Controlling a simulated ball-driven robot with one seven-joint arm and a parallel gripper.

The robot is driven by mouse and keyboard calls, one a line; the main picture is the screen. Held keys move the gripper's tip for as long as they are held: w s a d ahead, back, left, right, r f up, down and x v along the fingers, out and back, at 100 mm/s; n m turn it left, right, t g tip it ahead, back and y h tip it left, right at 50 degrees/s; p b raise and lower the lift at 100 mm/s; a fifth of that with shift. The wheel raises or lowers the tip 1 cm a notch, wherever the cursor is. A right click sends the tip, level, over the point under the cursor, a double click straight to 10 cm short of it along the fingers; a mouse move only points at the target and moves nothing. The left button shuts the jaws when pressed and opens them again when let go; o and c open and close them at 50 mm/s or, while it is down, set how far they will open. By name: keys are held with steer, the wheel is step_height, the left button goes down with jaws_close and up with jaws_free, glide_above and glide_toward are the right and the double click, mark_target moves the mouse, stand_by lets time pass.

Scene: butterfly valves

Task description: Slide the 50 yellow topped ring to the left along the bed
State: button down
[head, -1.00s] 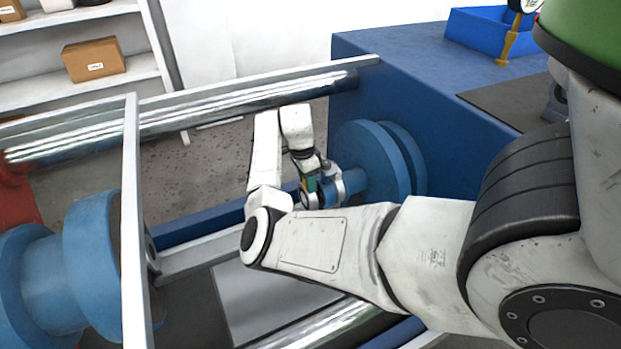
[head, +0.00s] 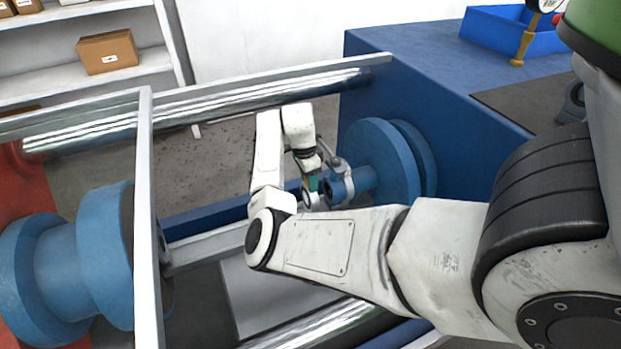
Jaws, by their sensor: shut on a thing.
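My gripper (head: 313,184) is at the end of my white arm, over the middle of the blue machine bed. It is small in the view and partly covered by my own arm. It is shut on a small pale ring (head: 309,199), of which only part shows below the fingers. No yellow top is visible on it, and the number 50 cannot be read. A blue pipe end with a grey clamp (head: 342,184) is close to the right of the ring. The clamp is fitted around the blue pipe, which leads to the right blue flange (head: 386,163).
Left of my gripper, a pale upright bar (head: 147,215) crosses the bed before a large blue flanged pipe (head: 70,262). A shiny rod (head: 255,103) runs along the back. A grey plate (head: 275,294) lies below my arm. A blue bin (head: 510,38) stands at the upper right.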

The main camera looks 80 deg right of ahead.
steer(key=shift+w+a+f, duration=0.2)
steer(key=shift+a+f, duration=0.05)
steer(key=shift+a, duration=0.05)
steer(key=shift+w+a, duration=0.7)
steer(key=shift+w, duration=0.15)
steer(key=shift+w+a, duration=0.65)
steer(key=shift+w, duration=0.2)
steer(key=shift+w+a, duration=0.2)
steer(key=shift+w, duration=0.05)
steer(key=shift+w+a, duration=0.7)
steer(key=shift+w, duration=0.2)
steer(key=shift+w+a, duration=0.7)
steer(key=shift+w, duration=0.2)
steer(key=shift+w+a, duration=0.1)
